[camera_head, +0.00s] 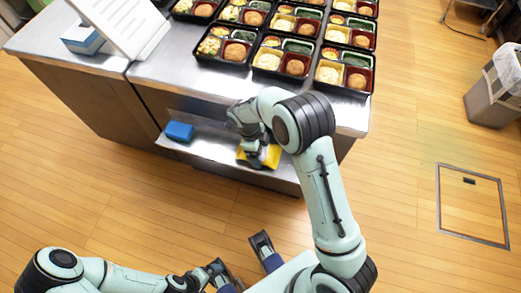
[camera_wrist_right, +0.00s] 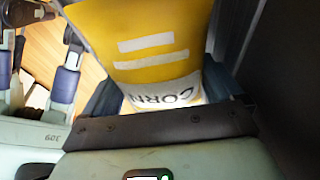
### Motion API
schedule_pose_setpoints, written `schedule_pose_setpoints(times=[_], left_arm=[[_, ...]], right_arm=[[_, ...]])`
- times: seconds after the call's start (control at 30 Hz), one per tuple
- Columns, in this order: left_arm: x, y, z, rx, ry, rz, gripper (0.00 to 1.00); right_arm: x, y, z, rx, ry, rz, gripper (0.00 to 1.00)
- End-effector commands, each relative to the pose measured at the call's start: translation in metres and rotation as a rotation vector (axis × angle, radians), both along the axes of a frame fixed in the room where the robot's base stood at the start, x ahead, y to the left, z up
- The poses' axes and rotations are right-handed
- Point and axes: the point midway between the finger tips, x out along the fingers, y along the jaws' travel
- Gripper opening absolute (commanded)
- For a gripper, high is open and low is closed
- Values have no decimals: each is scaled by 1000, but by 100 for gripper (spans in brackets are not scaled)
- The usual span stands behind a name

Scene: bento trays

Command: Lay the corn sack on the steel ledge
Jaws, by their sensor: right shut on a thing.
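The corn sack (camera_head: 272,156) is yellow and shows beneath my right gripper (camera_head: 257,155), at the steel ledge (camera_head: 214,143) low on the counter's front. In the right wrist view the sack (camera_wrist_right: 150,50) fills the space between the jaws. It has two white bars and the word CORN on a white band. My right gripper is shut on it. I cannot tell whether the sack touches the ledge. My left gripper (camera_head: 243,262) is open and empty, over the floor at the bottom of the head view.
A blue block-like item (camera_head: 179,131) lies on the ledge, left of the sack. Several black bento trays (camera_head: 222,59) fill the counter top (camera_head: 185,75). A white board (camera_head: 122,25) and a box (camera_head: 82,39) stand at its left. A bin (camera_head: 491,97) stands at right.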

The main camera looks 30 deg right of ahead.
Motion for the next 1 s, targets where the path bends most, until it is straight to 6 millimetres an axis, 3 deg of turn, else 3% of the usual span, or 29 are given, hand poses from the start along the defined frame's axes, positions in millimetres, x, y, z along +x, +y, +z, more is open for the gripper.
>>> schedule_pose_setpoints(times=[0.1, 0.13, 0.17, 0.47, 0.57, 0.77, 1.0], left_arm=[[0, 0, -2, 1, -2, 1, 100], [1, 0, -2, 0, -2, 1, 100], [1, 0, -1, 1, -2, 1, 100], [0, 0, 1, 0, 0, 0, 100], [0, 0, 2, -1, 2, -1, 100], [-2, 0, 7, -1, 9, -2, 100], [-3, 0, 7, -1, 12, -3, 100]], right_arm=[[0, 0, -2, 0, 0, 0, 48], [0, 0, -3, -1, 1, 0, 96], [0, 0, -3, -1, 1, 0, 100], [0, 0, 3, 0, 0, -1, 100], [3, 2, 14, -1, -2, 1, 100], [13, 11, 55, 0, -4, 2, 100], [57, 48, 48, -2, 0, 2, 100]])
